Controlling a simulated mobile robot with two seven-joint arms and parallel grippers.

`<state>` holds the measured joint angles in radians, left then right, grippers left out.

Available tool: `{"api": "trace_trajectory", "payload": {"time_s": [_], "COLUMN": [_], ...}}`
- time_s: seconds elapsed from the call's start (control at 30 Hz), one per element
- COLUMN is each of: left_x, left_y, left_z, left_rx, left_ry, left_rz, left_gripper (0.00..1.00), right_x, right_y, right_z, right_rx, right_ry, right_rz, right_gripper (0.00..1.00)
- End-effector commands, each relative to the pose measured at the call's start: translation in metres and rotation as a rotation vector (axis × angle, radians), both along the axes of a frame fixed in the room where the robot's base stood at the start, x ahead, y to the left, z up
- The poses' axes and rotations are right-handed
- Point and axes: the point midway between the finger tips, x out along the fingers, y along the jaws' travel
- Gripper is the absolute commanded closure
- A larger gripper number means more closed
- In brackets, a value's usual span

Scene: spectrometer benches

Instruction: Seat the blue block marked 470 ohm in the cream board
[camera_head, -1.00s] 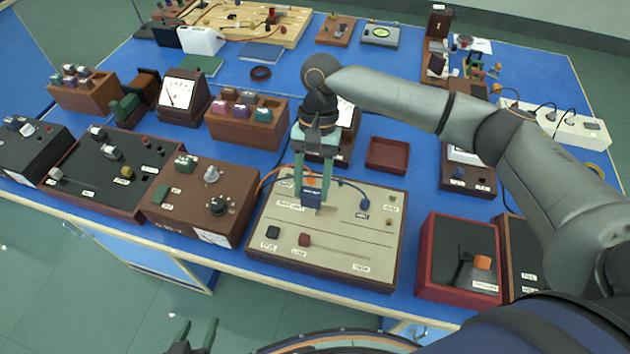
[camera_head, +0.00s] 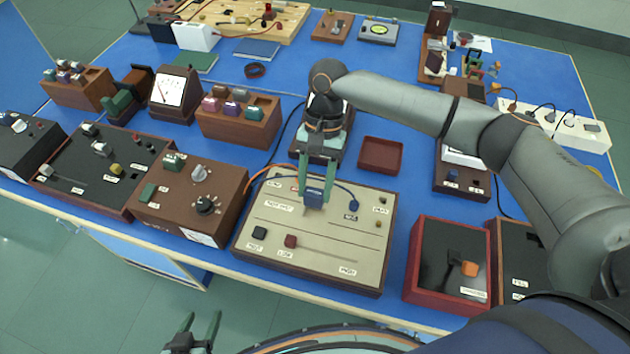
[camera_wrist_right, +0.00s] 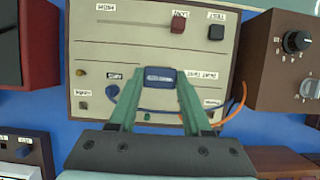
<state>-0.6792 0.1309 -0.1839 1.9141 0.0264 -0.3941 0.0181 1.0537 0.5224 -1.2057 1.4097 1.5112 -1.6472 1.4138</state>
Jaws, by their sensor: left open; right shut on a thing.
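The cream board (camera_head: 330,255) lies in a dark wooden frame at the front middle of the bench; it also fills the upper part of the right wrist view (camera_wrist_right: 130,50). My right gripper (camera_head: 317,195) is over the board's upper part, shut on a blue block (camera_head: 314,197). In the right wrist view the block (camera_wrist_right: 160,77) sits between the green fingertips (camera_wrist_right: 158,85), its label too small to read. I cannot tell whether it touches the board. My left gripper (camera_head: 196,335) is open and empty at the bottom edge, in front of the bench.
A brown box with knobs (camera_head: 190,195) stands left of the board and a red-framed box (camera_head: 450,265) stands right. A red tray (camera_head: 381,156) is behind. Blue and orange leads run along the board's back edge. A wooden rack of coloured blocks (camera_head: 238,122) stands behind left.

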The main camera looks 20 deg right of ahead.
Motion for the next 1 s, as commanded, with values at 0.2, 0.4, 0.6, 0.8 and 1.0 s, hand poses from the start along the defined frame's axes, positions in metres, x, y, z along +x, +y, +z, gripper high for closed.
{"api": "trace_trajectory", "payload": {"time_s": [0.2, 0.4, 0.6, 0.8, 1.0], "left_x": [0.000, 0.000, 0.000, 0.000, 0.000], "left_y": [0.000, 0.000, 0.000, 0.000, 0.000], "left_z": [-0.014, -0.026, -0.038, -0.037, -0.038], "left_rx": [0.000, 0.000, 0.000, 0.000, 0.001], "left_ry": [0.000, 0.000, 0.000, 0.002, 0.001], "left_rz": [0.000, 0.000, 0.000, 0.000, -0.001], "left_gripper": [0.40, 0.40, 0.40, 0.40, 0.40], "right_x": [0.000, 0.000, 0.000, 0.000, 0.000], "right_y": [0.000, 0.000, -0.001, 0.000, 0.000], "right_z": [-0.014, -0.022, -0.030, -0.038, -0.049], "right_rx": [0.000, -0.001, -0.001, 0.000, 0.001], "right_ry": [0.000, -0.001, -0.002, 0.002, 0.001], "right_rz": [0.001, 0.000, 0.001, 0.000, 0.000], "right_gripper": [1.00, 1.00, 1.00, 1.00, 1.00]}}
